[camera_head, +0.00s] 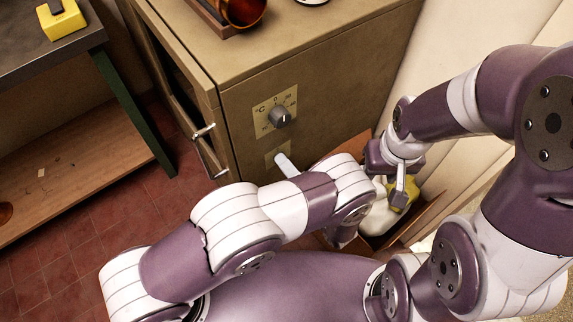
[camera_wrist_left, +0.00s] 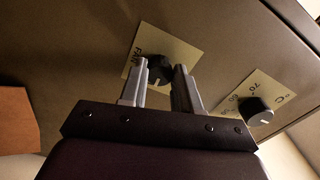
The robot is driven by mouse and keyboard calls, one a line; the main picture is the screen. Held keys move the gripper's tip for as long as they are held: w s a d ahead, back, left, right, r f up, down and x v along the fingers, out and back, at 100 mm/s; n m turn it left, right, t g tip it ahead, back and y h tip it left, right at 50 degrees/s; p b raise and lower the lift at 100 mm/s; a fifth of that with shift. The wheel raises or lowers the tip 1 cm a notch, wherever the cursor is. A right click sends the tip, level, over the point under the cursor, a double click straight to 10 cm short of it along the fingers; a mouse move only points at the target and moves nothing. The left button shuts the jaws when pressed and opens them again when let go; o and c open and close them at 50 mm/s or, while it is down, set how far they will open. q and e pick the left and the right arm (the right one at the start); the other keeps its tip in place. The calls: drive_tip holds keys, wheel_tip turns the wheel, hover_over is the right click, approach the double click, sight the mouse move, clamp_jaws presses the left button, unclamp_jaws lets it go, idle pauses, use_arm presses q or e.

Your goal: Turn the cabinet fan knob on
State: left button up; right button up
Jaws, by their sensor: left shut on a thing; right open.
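The fan knob (camera_wrist_left: 159,71) is black and round with a pale pointer line, on a cream plate lettered FAN (camera_wrist_left: 183,53) on the cabinet's front. In the left wrist view my left gripper (camera_wrist_left: 161,66) has its two grey fingers on either side of the knob, shut on it. In the head view a pale finger of my left gripper (camera_head: 286,164) reaches the lower plate (camera_head: 276,150), and my forearm hides the rest; the fan knob cannot be made out there. My right gripper (camera_head: 398,187) is open and empty, right of the cabinet front.
A temperature knob (camera_head: 279,116) sits above the fan plate, and shows close to the right in the left wrist view (camera_wrist_left: 255,111). The cabinet (camera_head: 330,62) has a door with metal handles (camera_head: 204,131) at left. An open brown box (camera_head: 425,222) stands under my right gripper. A bench (camera_head: 27,49) is at far left.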

use_arm(q)
drive_tip(key=shift+m, duration=0.5)
drive_tip(key=o, duration=1.1)
drive_tip(key=shift+c, duration=0.2)
